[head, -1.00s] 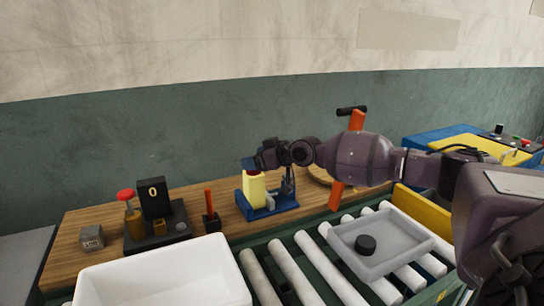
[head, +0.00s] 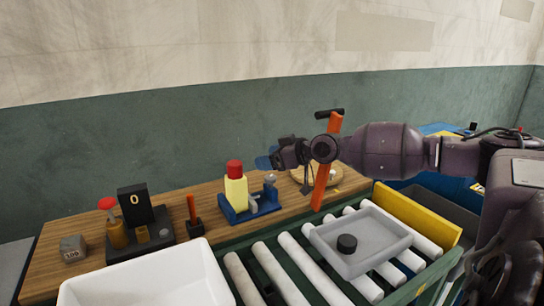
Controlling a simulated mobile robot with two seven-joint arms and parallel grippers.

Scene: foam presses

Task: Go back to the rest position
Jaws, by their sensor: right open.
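My right arm reaches in from the right. Its right gripper (head: 268,161) hangs in the air above and behind the blue fixture (head: 250,207), apart from it. It is open, and nothing shows between its fingers. A yellow block with a red top (head: 235,184) stands upright at the left of the blue fixture. My left gripper is not in view.
A white bin (head: 150,285) stands at the front left. An orange upright bar (head: 320,190) rises close to my right arm. A counter (head: 135,210) stands on the wooden bench (head: 75,214).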

